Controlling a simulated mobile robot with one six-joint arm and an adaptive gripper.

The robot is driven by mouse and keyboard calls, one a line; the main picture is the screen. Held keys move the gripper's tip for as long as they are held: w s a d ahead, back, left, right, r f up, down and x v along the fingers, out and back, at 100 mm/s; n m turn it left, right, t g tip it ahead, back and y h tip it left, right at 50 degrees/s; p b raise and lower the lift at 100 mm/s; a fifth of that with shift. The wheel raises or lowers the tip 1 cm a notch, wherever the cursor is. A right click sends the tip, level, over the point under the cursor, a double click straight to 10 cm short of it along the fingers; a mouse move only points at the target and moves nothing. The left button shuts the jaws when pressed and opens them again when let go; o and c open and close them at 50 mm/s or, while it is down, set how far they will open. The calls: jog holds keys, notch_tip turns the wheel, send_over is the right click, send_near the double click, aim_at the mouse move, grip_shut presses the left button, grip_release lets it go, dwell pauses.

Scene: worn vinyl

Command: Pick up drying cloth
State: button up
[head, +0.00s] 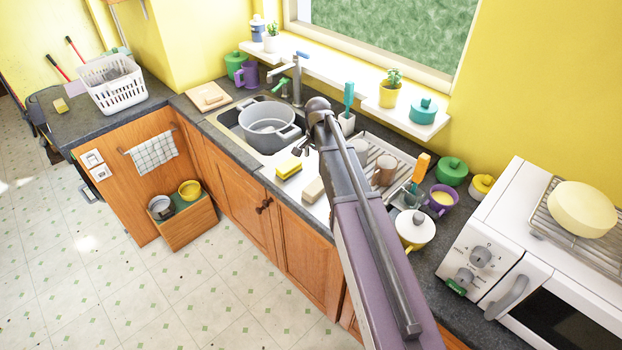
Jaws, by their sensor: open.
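The drying cloth (155,154) is white with a dark check. It hangs folded over a thin rail (127,151) on the wooden end panel, left of centre, below the counter. My arm reaches up from the bottom right over the counter. My gripper (302,149) is small and dark, partly hidden beyond the arm, near the front of the sink. It is open and well to the right of the cloth, not touching it. Its fingertips show poorly.
White switches (93,159) are left of the rail. A grey pot (268,124) sits in the sink, near a yellow sponge (288,167). The tiled floor (100,270) before the cloth is clear.

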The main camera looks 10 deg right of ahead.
aim_at(316, 186)
jog(key=shift+w+r, duration=0.15)
jog(key=shift+w, duration=0.4)
jog(key=shift+s, duration=0.1)
notch_tip(316, 186, down, 9)
jog(key=b, duration=0.8)
jog(key=shift+r+b, duration=0.2)
jog(key=shift+b, duration=0.1)
jog(key=shift+f, duration=0.15)
notch_tip(316, 186, down, 5)
jog(key=b, duration=0.5)
jog(key=shift+s, duration=0.15)
dwell(0.6)
jog(key=c, duration=0.9)
